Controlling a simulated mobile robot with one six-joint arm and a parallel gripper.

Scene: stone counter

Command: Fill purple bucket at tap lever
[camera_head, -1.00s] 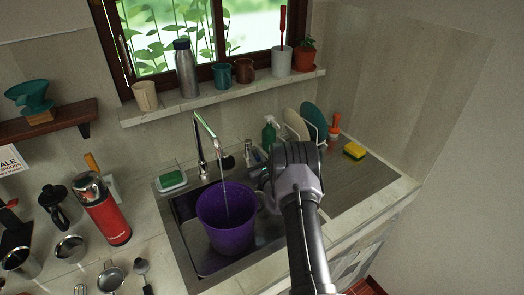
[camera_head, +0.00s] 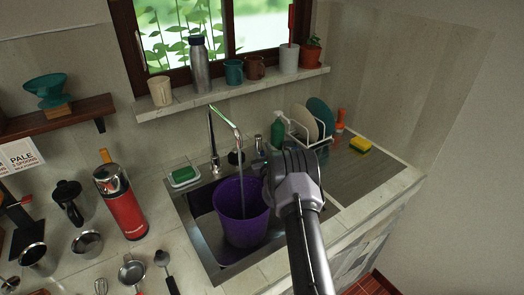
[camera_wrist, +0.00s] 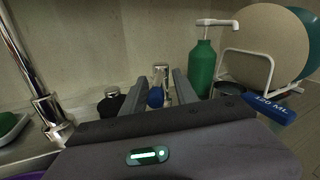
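The purple bucket (camera_head: 241,218) stands upright in the metal sink (camera_head: 203,232) under the tap spout. A thin stream from the tap (camera_head: 212,142) runs into it; the water level inside cannot be made out. My gripper (camera_head: 270,168) is right of the tap, above the sink's back right corner, and its fingertips are mostly hidden in the head view. In the wrist view my gripper (camera_wrist: 158,84) has its two grey fingers apart. A chrome tap lever with a blue part (camera_wrist: 155,98) shows between them; contact cannot be told.
A green soap bottle (camera_head: 278,131) and a rack with plates (camera_head: 306,122) stand behind my gripper. A green sponge dish (camera_head: 184,176) is left of the tap. A red flask (camera_head: 121,203) and cups stand on the left counter. The drainboard (camera_head: 366,172) is mostly clear.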

